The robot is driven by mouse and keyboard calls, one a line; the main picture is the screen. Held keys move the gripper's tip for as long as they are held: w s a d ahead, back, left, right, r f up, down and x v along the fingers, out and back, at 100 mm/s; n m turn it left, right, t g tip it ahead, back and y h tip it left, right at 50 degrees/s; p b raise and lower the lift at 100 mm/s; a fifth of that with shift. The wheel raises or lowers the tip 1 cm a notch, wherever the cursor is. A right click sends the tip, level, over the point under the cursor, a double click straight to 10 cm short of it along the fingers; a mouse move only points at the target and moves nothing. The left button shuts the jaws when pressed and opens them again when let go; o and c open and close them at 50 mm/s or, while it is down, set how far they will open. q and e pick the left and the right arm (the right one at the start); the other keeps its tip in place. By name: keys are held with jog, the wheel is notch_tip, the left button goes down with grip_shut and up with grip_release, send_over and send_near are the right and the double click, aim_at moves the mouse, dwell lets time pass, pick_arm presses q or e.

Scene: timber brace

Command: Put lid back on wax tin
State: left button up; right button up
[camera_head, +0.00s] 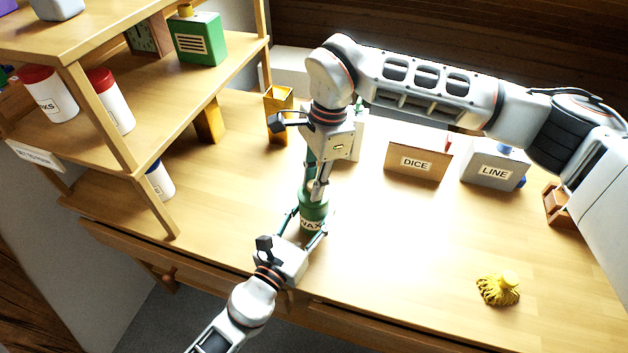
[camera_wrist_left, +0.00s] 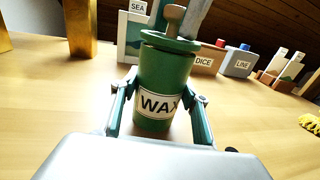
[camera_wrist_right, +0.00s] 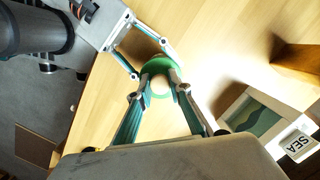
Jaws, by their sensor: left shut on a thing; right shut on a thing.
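The green wax tin (camera_wrist_left: 165,85) stands upright on the table with its WAX label facing my left wrist camera. It also shows in the head view (camera_head: 312,213). My left gripper (camera_head: 308,228) is shut around the tin's body, one finger on each side. The green lid (camera_wrist_left: 168,41) with its wooden knob (camera_wrist_left: 174,17) is over the tin's mouth, slightly tilted in the left wrist view.
A DICE box (camera_head: 418,160) and a LINE box (camera_head: 493,168) stand at the back right. A yellow tassel-like item (camera_head: 498,289) lies front right. A wooden shelf (camera_head: 120,135) with jars is at left. A yellow holder (camera_head: 278,98) stands behind my right gripper. The right middle table is clear.

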jog(key=shift+f, duration=0.35)
jog(key=o, duration=1)
jog(key=shift+c, duration=0.2)
notch_tip(320, 180, up, 12)
jog(key=d, duration=0.1)
jog(key=shift+w+d, duration=0.35)
jog(key=shift+w, duration=0.05)
pick_arm(q)
jog(key=o, duration=1.7)
jog(key=v, duration=1.2)
